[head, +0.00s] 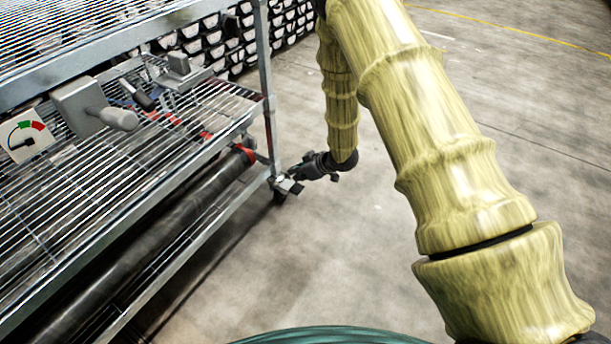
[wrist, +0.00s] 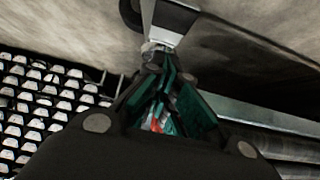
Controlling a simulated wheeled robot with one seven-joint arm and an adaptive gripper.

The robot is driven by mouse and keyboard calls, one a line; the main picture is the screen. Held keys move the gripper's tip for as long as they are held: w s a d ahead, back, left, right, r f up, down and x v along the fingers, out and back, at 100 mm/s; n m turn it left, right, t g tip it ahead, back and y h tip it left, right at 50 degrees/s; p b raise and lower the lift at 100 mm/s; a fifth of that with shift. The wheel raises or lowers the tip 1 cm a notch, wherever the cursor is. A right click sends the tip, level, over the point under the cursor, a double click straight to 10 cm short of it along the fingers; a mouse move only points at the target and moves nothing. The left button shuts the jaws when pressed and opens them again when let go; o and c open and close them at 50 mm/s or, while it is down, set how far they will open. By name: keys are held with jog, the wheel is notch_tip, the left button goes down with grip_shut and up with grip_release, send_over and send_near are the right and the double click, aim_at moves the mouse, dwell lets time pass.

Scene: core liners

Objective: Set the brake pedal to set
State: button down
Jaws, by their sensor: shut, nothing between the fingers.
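The likely brake pedal is a small grey tab (head: 291,187) low at the near-right foot of the wire rack, beside a dark caster (head: 280,197). My gripper (head: 292,178) is down at this foot, very close to the tab. I cannot tell whether they touch. In the wrist view, my gripper's green-lined fingers (wrist: 160,68) are drawn together with nothing held. A pale metal piece (wrist: 165,22) with a dark edge lies just beyond the fingertips. It may be the pedal or part of the caster. Whether the pedal is up or down cannot be made out.
The wire rack (head: 262,60) fills the left side. It carries dark core tubes (head: 170,215), a grey box with a handle (head: 85,105) and a gauge plate (head: 24,142). Stacked liners (head: 225,45) stand behind. The concrete floor (head: 290,260) is open to the right.

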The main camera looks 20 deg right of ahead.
aim_at(297, 188)
jog(key=shift+f+b, duration=1.1)
jog(key=shift+f, duration=0.95)
jog(key=shift+a, duration=0.15)
